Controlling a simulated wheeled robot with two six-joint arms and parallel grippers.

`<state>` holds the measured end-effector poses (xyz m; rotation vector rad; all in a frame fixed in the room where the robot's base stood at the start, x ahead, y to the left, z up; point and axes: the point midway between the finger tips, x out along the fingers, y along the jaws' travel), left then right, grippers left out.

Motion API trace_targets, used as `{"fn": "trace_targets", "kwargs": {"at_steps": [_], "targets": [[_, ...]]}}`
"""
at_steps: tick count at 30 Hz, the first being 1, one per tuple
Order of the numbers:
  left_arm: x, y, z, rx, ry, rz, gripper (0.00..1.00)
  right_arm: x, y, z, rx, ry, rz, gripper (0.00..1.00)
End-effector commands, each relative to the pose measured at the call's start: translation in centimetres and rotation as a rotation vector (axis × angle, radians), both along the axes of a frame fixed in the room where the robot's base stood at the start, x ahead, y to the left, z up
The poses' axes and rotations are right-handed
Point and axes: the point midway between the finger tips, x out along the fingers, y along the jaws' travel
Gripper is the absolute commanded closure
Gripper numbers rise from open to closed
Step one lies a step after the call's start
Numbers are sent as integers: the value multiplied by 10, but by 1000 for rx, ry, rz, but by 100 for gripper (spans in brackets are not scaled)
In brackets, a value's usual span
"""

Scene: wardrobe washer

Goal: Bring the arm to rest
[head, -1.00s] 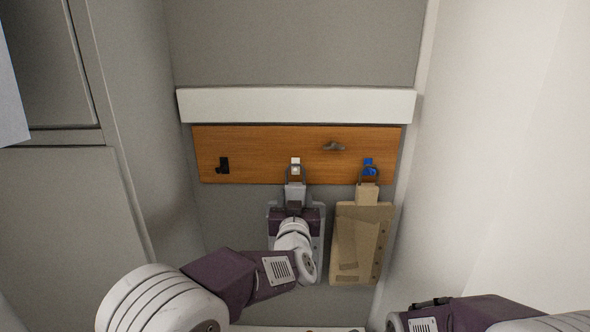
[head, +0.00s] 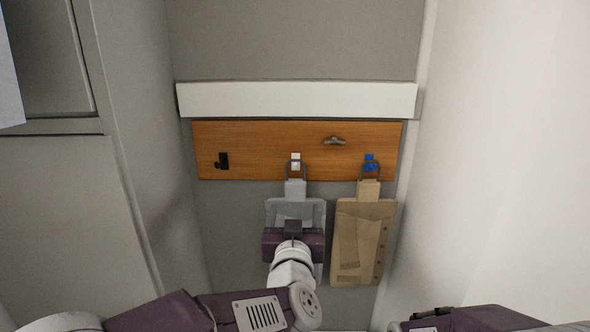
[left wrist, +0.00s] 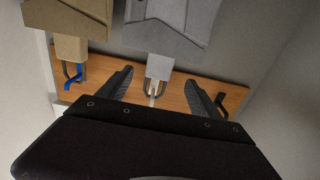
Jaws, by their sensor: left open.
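My left gripper (head: 293,229) is open and in front of a grey hanging garment (head: 312,212). The garment hangs by a loop on the white hook (head: 295,160) in the middle of a wooden board. The left wrist view, turned upside down, shows the two dark fingers (left wrist: 159,78) apart, on either side of the grey garment's tab (left wrist: 158,66), with nothing gripped. My right arm (head: 470,318) enters at the lower right; its gripper is out of view.
A tan garment (head: 362,240) hangs on the blue hook (head: 370,162), close to the right of the grey one. A black hook (head: 222,161) at left is empty. A grey metal hook (head: 335,140) sits higher. White wall (head: 500,150) stands right, cabinet (head: 65,220) left.

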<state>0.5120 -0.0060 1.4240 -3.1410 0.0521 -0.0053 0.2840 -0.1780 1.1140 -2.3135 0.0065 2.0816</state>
Motion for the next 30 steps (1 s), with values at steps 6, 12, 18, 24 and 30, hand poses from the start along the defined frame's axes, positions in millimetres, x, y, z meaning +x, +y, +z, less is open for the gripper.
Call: {"fn": "trace_targets", "kwargs": {"at_steps": [6, 12, 18, 24, 30], "targets": [[4, 19, -5, 0, -1, 42, 26, 0, 0, -7, 0, 0, 0, 64], [28, 157, -84, 101, 102, 235, 26, 0, 0, -47, 0, 0, 0, 64], [-30, 187, -251, 99, 624, 55, 26, 0, 0, -64, 0, 0, 0, 64], [-153, 181, -352, 59, 1164, -41, 26, 0, 0, -64, 0, 0, 0, 64], [-225, 185, -374, 23, 1455, 6, 26, 0, 0, -64, 0, 0, 0, 64]]}}
